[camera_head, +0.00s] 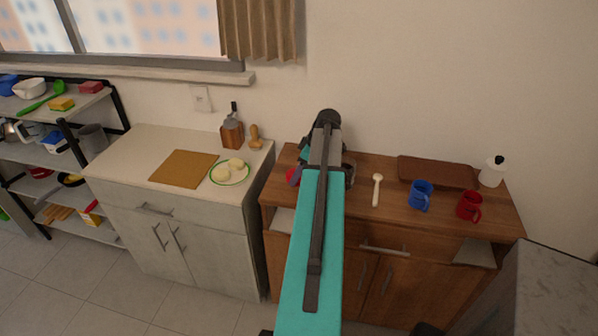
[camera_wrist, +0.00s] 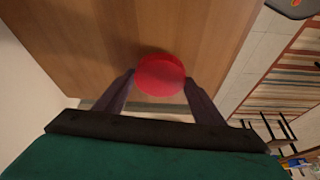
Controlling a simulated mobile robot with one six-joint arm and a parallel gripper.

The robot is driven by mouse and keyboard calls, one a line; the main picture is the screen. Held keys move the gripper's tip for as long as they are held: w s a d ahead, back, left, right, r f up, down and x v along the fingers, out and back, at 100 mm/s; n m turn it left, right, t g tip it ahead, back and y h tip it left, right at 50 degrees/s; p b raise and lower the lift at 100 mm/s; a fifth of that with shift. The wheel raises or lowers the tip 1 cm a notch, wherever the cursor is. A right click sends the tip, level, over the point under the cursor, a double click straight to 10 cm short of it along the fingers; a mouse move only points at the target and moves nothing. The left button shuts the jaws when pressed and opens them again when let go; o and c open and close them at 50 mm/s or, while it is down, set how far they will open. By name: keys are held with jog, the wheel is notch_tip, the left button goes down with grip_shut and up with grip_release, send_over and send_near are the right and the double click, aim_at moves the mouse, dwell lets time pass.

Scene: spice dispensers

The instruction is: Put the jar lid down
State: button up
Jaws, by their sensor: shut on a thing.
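The red round jar lid (camera_wrist: 161,75) is between the two dark fingers of my gripper (camera_wrist: 160,88) in the wrist view. My gripper is shut on it, with the wooden cabinet top (camera_wrist: 120,30) behind and below. I cannot tell whether the lid touches the wood. In the head view, my arm covers most of the gripper, and a bit of red (camera_head: 293,177), perhaps the lid, shows at the left end of the wooden cabinet top (camera_head: 362,200). No jar is clearly visible.

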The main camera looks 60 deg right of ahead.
jog(key=o, duration=1)
jog(key=shift+f, duration=0.1)
jog(key=shift+r, duration=0.2)
jog(key=shift+b+v, duration=1.3)
jog(key=shift+v, duration=4.65)
